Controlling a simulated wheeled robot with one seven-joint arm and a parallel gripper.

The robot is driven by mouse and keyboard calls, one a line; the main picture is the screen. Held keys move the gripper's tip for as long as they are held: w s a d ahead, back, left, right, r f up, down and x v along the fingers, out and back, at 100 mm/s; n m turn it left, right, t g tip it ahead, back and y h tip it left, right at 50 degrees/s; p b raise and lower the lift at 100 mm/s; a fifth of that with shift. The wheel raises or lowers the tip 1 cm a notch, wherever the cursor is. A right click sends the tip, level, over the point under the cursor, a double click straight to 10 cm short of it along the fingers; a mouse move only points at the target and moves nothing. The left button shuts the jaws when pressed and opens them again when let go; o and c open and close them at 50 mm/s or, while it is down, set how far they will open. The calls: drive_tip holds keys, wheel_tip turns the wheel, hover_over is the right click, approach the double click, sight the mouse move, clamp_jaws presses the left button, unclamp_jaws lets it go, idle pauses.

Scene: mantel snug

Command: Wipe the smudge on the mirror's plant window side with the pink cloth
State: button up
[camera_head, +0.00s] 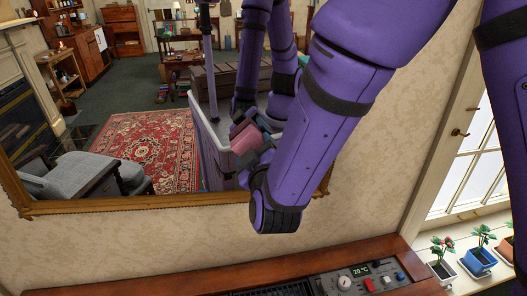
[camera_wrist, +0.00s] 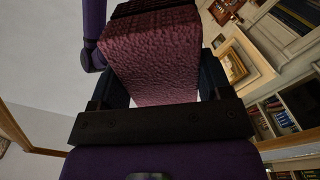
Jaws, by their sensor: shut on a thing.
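The large mirror (camera_head: 120,130) in a gilt frame fills the upper left of the head view and reflects the room and my own arm. My gripper (camera_head: 252,148) is shut on the pink cloth (camera_head: 246,139) in front of the mirror's lower right part, the side nearer the window plants. The cloth and its reflection lie close together; I cannot tell whether it touches the glass. In the wrist view the cloth (camera_wrist: 155,60) looks like a thick textured pad between the jaws of my gripper (camera_wrist: 160,92). I cannot make out the smudge; my arm and the cloth cover part of the glass.
Below the mirror is a wooden console (camera_head: 190,283) with a control panel (camera_head: 360,280). At right, several potted plants (camera_head: 478,259) stand on the sill by the window (camera_head: 475,165). Bare patterned wall (camera_head: 395,150) lies between mirror and window.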

sight(242, 153)
drive_tip(key=shift+s+a+r, duration=0.1)
drive_tip(key=shift+s+a, duration=0.05)
drive_tip(key=shift+a, duration=0.75)
drive_tip(key=shift+s+a, duration=0.15)
drive_tip(key=shift+a, duration=0.7)
drive_tip(key=shift+s, duration=0.1)
drive_tip(key=shift+v, duration=2.9)
drive_tip(key=shift+s+d, duration=0.1)
drive_tip(key=v, duration=0.2)
drive_tip(key=shift+s+d, duration=0.1)
drive_tip(key=shift+s, duration=0.25)
